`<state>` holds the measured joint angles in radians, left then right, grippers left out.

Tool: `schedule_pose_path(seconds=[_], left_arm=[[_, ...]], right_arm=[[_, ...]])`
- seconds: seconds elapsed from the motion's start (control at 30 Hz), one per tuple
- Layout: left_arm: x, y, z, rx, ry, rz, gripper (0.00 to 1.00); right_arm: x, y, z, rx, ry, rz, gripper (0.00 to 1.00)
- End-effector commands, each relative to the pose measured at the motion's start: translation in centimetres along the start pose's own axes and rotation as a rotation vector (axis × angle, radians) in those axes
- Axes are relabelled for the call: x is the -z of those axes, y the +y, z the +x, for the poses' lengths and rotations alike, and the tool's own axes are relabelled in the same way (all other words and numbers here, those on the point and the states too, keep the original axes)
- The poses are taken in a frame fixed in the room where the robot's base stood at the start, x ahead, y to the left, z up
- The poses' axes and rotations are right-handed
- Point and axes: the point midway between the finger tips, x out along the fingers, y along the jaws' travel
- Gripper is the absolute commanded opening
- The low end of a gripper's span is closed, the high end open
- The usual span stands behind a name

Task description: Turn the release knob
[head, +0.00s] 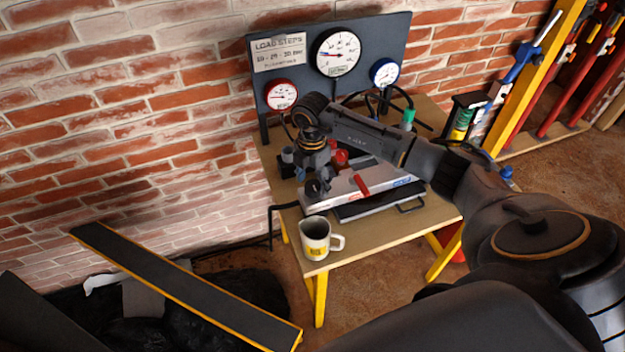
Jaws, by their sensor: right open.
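A light-topped table (282,200) with yellow legs stands against the brick wall. On it is a grey metal unit (400,192) with a red lever-like part (361,185) on its face. A round red part (340,157), which may be the release knob, sits behind my right wrist and is partly hidden. My right arm reaches in from the right over the table. My right gripper (318,188) points down at the left end of the unit, open. I cannot tell if it touches anything. My left gripper is out of view.
A white mug (315,238) stands at the table's front left corner, close to my gripper. Behind, a dark panel (300,78) carries a sign and three gauges (337,52). A green-capped bottle (408,119) stands at the back right. A dark, yellow-edged plank (190,285) lies left.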

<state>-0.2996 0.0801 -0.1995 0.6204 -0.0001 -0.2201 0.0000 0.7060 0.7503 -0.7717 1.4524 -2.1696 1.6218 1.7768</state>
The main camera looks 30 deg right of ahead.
Motion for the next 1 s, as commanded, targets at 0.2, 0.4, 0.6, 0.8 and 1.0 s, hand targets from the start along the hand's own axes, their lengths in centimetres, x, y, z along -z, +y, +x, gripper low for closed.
schedule_pose_path(seconds=[0.2, 0.4, 0.6, 0.8, 1.0], left_arm=[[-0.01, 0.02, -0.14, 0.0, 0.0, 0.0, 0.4], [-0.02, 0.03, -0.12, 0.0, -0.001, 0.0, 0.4], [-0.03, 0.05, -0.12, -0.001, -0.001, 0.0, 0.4], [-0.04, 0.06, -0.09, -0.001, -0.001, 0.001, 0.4], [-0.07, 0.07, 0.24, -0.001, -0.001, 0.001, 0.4]], right_arm=[[0.06, 0.01, 0.76, -0.001, 0.001, -0.001, 0.65], [0.05, 0.01, 0.76, -0.001, 0.001, -0.001, 0.61], [0.04, 0.01, 0.73, -0.001, 0.001, 0.0, 0.2], [0.02, 0.0, 0.74, -0.001, 0.0, -0.003, 0.11], [-0.03, 0.0, 0.8, -0.001, -0.001, -0.042, 0.11]])
